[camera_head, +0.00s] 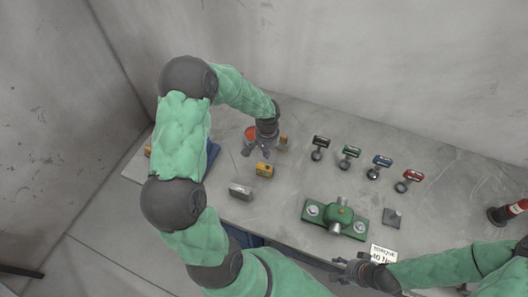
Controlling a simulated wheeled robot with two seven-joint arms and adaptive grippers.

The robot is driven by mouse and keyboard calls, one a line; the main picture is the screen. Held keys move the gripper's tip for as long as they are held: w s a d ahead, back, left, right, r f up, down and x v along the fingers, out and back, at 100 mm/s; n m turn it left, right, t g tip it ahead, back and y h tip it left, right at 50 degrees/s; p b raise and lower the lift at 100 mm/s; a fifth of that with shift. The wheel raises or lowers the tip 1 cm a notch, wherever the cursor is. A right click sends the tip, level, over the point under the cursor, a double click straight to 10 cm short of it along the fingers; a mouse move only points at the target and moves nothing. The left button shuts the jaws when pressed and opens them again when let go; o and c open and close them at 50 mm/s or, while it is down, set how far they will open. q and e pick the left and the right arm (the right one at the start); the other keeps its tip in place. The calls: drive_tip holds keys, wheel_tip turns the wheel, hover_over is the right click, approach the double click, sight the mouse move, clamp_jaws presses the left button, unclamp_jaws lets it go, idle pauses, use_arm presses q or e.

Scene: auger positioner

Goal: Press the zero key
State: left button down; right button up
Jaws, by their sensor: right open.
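I cannot make out a key marked zero in this view. A small grey box (240,190) and a yellow block with a dark top (264,170) stand on the grey table. Either could carry keys, but they are too small to tell. My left gripper (264,149) points down just behind the yellow block, beside a red-orange round thing (250,132). Its fingers are too small and dark to tell whether they are open. My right gripper (338,270) is open and empty near the front edge, left of a white card reading about "10 Nm" (383,254).
A green fixture (318,223) with a metal cylinder stands at the table's front middle, with a dark square plate (393,217) to its right. Several coloured-head tools (349,152) stand in a row behind. A red-and-black post (510,212) is at the right. My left arm hides the table's left part.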

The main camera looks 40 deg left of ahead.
sight(267, 170)
use_arm(q)
wheel_tip(267, 170, down, 10)
drive_tip(key=shift+r, duration=0.1)
idle(0.4)
